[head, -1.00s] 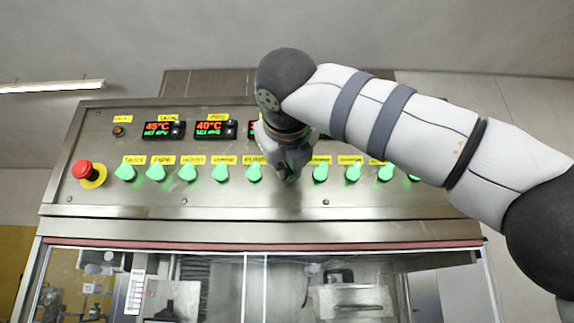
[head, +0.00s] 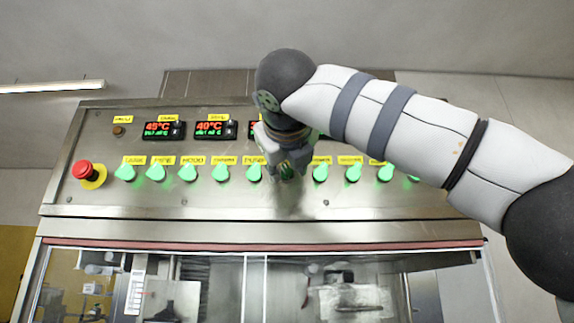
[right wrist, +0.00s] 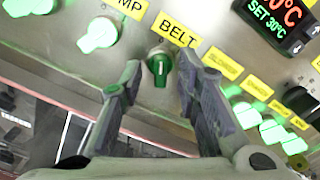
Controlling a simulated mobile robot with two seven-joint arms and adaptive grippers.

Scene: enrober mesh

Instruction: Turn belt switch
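The belt switch (right wrist: 160,66) is a round green knob with a pale upright mark, just below the yellow BELT label (right wrist: 177,31) in the right wrist view. It looks darker than the glowing knobs beside it. In the head view the belt switch (head: 287,171) is partly hidden by my right gripper. My right gripper (head: 288,172) is at the panel with its fingers spread, one on each side of the knob. In the right wrist view the right gripper's fingers (right wrist: 160,85) are apart with nothing held between them. My left gripper is not in view.
A row of similar green knobs (head: 220,173) runs close on both sides. A red emergency button (head: 83,170) is at the panel's left end. Temperature displays (head: 215,130) sit above. A glass-fronted housing (head: 200,285) is below the panel.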

